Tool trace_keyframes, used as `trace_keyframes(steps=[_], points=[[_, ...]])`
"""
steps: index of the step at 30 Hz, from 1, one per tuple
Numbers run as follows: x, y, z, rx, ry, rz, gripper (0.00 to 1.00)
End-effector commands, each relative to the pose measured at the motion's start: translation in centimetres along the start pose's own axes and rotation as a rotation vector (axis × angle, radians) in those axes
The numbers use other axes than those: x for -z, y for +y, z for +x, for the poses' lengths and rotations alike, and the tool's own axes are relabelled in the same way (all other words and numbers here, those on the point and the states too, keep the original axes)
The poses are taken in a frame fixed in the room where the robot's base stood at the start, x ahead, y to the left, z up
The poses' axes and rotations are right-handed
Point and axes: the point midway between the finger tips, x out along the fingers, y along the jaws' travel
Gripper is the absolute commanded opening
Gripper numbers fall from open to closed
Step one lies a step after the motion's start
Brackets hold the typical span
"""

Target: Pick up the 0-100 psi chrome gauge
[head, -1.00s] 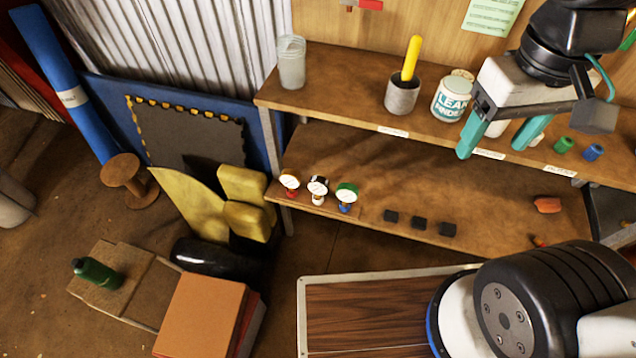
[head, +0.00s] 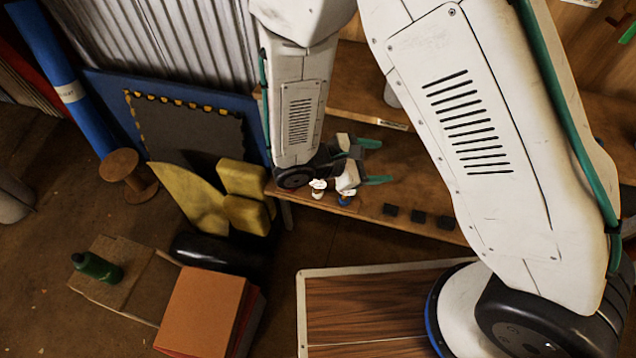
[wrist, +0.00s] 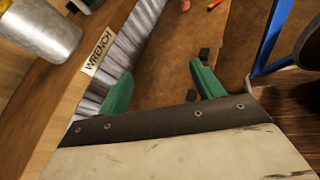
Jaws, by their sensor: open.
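Small round gauges stand at the left end of the lower shelf. The middle gauge (head: 318,186), with a white base, has a rim that looks dark or metallic; it may be the chrome one. The dial text is too small to read. The gauge with a blue base (head: 345,199) is partly hidden by my gripper. The left gauge is hidden behind my arm. My gripper (head: 373,162) is open and empty, just above and right of the gauges, fingers pointing right. In the wrist view my open gripper (wrist: 162,90) has no gauge between its fingers.
Dark blocks (head: 418,217) sit on the lower shelf (head: 400,170) right of the gauges. The upper shelf (head: 365,101) overhangs behind. The wrist view shows a metal cup (wrist: 42,28) and a "WRENCH" label (wrist: 98,54). A wooden-topped case (head: 360,300) stands in front.

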Motion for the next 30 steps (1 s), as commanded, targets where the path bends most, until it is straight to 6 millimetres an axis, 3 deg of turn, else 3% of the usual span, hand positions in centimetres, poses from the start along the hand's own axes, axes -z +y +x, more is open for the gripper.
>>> trace_keyframes(steps=[1, 9, 13, 16, 20, 30], points=[[2.7, -0.1, 0.1, -0.087, -0.015, -0.074, 0.67], [16.6, -0.3, -0.1, -0.565, 0.018, -0.390, 0.67], [22.3, -0.4, -1.2, -0.766, 0.095, -0.484, 0.67], [24.5, 0.2, -2.4, -0.858, 0.151, -0.500, 0.67], [25.6, 1.1, -3.0, -0.906, 0.189, -0.491, 0.67], [26.5, 4.2, -0.8, -0.907, 0.194, -0.482, 0.67]])
